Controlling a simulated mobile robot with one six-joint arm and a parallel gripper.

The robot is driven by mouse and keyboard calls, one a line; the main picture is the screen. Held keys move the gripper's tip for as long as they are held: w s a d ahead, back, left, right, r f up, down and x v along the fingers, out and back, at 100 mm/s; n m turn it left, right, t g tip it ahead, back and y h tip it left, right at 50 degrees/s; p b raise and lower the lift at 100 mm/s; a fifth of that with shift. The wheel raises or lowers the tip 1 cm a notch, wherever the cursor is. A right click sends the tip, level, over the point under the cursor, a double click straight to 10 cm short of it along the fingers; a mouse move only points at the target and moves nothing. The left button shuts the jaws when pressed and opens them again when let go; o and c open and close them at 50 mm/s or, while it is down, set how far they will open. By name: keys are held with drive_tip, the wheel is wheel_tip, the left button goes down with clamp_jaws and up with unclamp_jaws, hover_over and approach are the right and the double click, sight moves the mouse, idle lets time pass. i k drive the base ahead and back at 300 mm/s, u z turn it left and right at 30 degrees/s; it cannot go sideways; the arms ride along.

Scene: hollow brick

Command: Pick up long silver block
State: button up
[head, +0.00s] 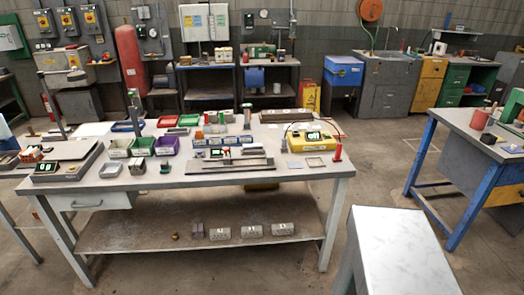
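My gripper does not show in the head view. Several items could pass for the long silver block, and I cannot tell which one it is. A long, low silver-grey bar (238,163) lies across the front middle of the workbench (200,181). A long grey block (274,116) lies near the bench's back right. Several short silvery blocks (250,231) stand in a row on the bench's lower shelf (160,236). All of these lie apart from any gripper.
Green (142,146) and purple (167,145) bins, scales (62,165) and a yellow device (302,137) crowd the bench. A pale-topped stand (402,250) is at the front right. A blue-legged table (470,140) stands at the right. Floor shows between them.

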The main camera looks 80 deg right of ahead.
sight(250, 148)
drive_tip(key=z, duration=0.05)
drive_tip(key=k, duration=1.5)
drive_tip(key=z, duration=0.8)
drive_tip(key=i, duration=1.2)
